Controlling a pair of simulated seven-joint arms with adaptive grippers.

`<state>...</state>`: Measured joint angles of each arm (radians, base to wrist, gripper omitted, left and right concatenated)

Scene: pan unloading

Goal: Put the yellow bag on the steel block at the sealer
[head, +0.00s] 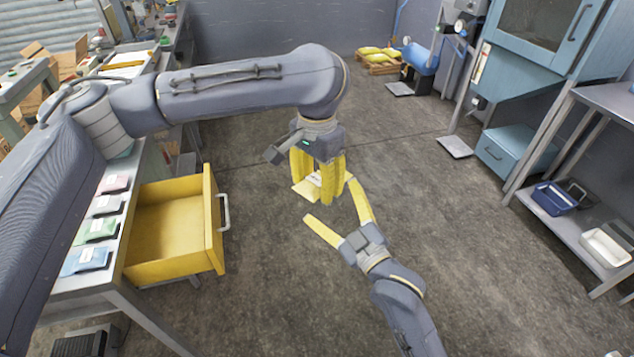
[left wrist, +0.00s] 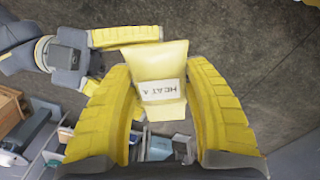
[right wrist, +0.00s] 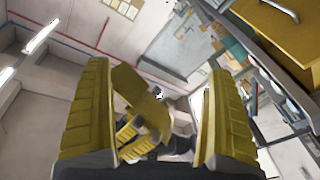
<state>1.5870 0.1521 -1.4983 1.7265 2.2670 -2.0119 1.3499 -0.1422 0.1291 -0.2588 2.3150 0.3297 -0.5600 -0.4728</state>
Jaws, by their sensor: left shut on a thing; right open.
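The yellow bag (head: 302,190) hangs in my left gripper (head: 317,180) above the floor, right of the open drawer. In the left wrist view the bag (left wrist: 158,60) sits between the two yellow fingers, its white label marked "HEAT A". My right gripper (head: 332,202) is open and empty, with its fingers spread just below and right of the bag. In the right wrist view the bag (right wrist: 128,84) shows ahead, between the open fingers but beyond them. I cannot make out the steel block or the sealer in any view.
An open yellow drawer (head: 170,222) juts from the left bench, where several coloured packets (head: 97,230) lie in a row. A shelf rack at right holds a blue bin (head: 556,198) and a white tray (head: 606,246). Blue cabinets stand behind it. The middle floor is clear.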

